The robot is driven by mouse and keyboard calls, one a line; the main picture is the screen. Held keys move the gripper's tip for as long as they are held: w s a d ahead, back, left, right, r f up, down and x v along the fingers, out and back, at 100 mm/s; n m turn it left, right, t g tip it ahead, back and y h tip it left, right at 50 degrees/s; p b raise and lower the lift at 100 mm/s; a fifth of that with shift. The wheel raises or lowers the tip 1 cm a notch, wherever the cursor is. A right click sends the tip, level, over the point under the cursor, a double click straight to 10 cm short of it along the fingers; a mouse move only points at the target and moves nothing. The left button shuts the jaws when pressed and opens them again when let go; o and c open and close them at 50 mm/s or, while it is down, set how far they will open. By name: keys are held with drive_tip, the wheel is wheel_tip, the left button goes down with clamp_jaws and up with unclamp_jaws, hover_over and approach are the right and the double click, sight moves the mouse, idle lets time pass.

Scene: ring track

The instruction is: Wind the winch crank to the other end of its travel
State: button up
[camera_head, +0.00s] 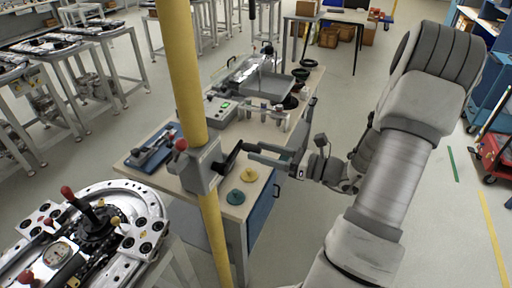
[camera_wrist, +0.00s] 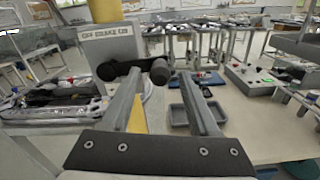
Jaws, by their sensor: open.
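The winch (camera_head: 203,165) is a grey box on a yellow post. It also shows in the wrist view (camera_wrist: 112,45), with a lettered plate on its front. Its black crank (camera_head: 231,158) sticks out on the side facing my gripper. In the wrist view the crank (camera_wrist: 125,68) runs rightward from the box and ends in a rounded black grip (camera_wrist: 160,71). My gripper (camera_head: 249,152) is open, its fingers pointing at the crank. In the wrist view the grip lies between the fingertips (camera_wrist: 162,78); I cannot tell if they touch it.
A round metal fixture with levers (camera_head: 100,225) stands at the lower left. The floor at right is clear.

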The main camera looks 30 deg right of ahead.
drive_tip(key=shift+x, duration=1.15)
clamp_jaws()
idle(0.6)
